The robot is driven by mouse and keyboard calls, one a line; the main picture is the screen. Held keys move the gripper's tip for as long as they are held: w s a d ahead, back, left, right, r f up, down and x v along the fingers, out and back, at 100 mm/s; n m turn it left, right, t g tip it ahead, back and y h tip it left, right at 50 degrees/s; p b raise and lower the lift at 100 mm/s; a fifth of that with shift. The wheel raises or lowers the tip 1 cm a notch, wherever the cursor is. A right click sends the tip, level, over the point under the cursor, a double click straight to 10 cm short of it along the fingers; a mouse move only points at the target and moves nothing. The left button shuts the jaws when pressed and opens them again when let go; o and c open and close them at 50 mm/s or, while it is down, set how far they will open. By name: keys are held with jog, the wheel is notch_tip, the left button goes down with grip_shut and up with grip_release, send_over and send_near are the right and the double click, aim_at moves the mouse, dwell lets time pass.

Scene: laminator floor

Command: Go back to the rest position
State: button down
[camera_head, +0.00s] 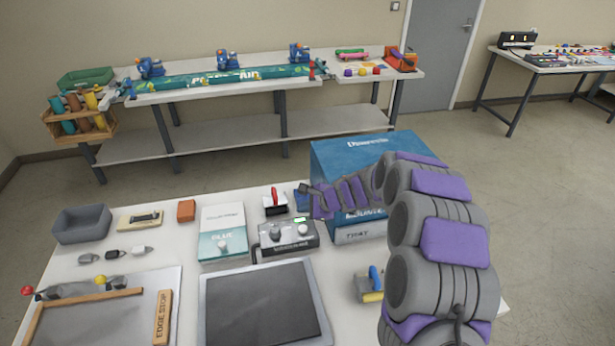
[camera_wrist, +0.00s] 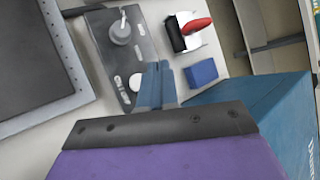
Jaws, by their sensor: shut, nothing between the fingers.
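My gripper (camera_head: 306,190) is at the end of my purple and grey arm, which reaches in from the right. It is over the right part of the near white table (camera_head: 150,240), beside the large blue box (camera_head: 335,160). In the wrist view my gripper (camera_wrist: 158,70) shows its blue fingers together with nothing held between them. Below the fingertips are the grey control box (camera_wrist: 112,35) with its knob and a small blue block (camera_wrist: 201,73). My arm hides part of the blue box's front. No marker of a rest position shows.
A red-handled tool (camera_head: 275,203) stands behind the control box (camera_head: 287,238). A dark flat pad (camera_head: 262,305), a white and teal box (camera_head: 222,235) and a grey bin (camera_head: 82,223) are on the near table. A long workbench (camera_head: 230,92) stands behind, with open floor to the right.

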jog(key=s+d+r+n+g, duration=0.1)
jog(key=s+r+n, duration=0.25)
jog(key=s, duration=0.35)
jog(key=s+r+n+g+h, duration=0.1)
jog(key=s+r+n+g, duration=0.15)
jog(key=s+r, duration=0.4)
jog(key=s+d+r+n, duration=0.1)
jog(key=s+r+n, duration=0.2)
jog(key=s, duration=0.5)
jog(key=s+d+n+g+h, duration=0.1)
jog(key=s+d+n+h, duration=0.1)
jog(key=s+d, duration=0.3)
jog(key=s+d+r+n+g+h, duration=0.1)
jog(key=s+d, duration=0.5)
jog(key=s, duration=0.7)
jog(key=s+d+n+g+h, duration=0.1)
jog(key=s+d+n+h, duration=0.2)
jog(key=s, duration=0.6)
jog(key=shift+s+d+r+h, duration=0.25)
jog(key=shift+s+d+h, duration=0.15)
jog(key=shift+d, duration=0.85)
jog(key=c, duration=1.8)
grip_release()
